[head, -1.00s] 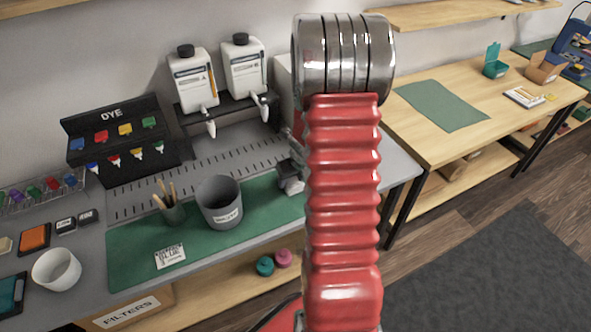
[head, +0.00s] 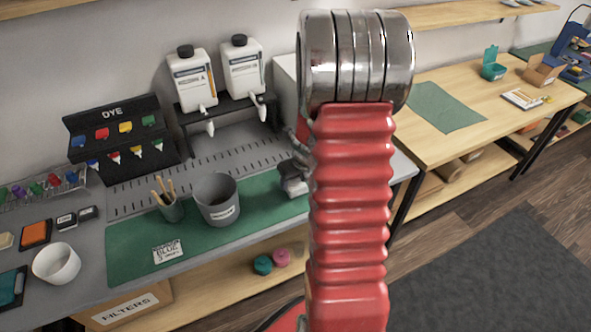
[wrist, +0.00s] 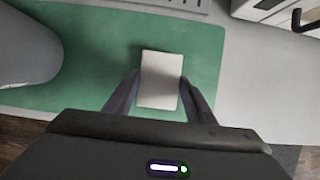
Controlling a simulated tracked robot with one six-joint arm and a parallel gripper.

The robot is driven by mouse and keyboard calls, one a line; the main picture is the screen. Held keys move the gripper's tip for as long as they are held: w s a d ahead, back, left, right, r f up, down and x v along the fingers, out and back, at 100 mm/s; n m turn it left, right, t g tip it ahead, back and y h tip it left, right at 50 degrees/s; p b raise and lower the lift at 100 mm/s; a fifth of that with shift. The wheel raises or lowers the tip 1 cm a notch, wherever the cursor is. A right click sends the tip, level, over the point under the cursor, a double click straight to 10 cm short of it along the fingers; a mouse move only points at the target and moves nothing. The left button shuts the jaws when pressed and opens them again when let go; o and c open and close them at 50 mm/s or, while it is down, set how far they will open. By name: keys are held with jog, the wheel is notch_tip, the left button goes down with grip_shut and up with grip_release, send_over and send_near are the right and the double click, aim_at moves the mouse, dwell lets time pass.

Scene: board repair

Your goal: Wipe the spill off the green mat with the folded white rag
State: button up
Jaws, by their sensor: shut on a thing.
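The folded white rag (wrist: 161,66) shows in the wrist view as a pale rectangle between the two dark fingers of my gripper (wrist: 160,80). My gripper is shut on it, over the right part of the green mat (wrist: 130,35). I cannot tell whether the rag touches the mat. In the head view the green mat (head: 130,240) lies on the grey bench, and my red arm hides its right end. Part of my gripper (head: 293,180) shows beside the arm. No spill can be made out in either view.
A grey bucket (head: 216,205) stands on the mat, left of my gripper; it also shows in the wrist view (wrist: 25,50). A cup of sticks (head: 170,207) and a label card (head: 167,251) are further left. Two white jugs (head: 192,80) stand behind.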

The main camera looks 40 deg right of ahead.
aim_at(295, 183)
jog(key=shift+r, duration=2.5)
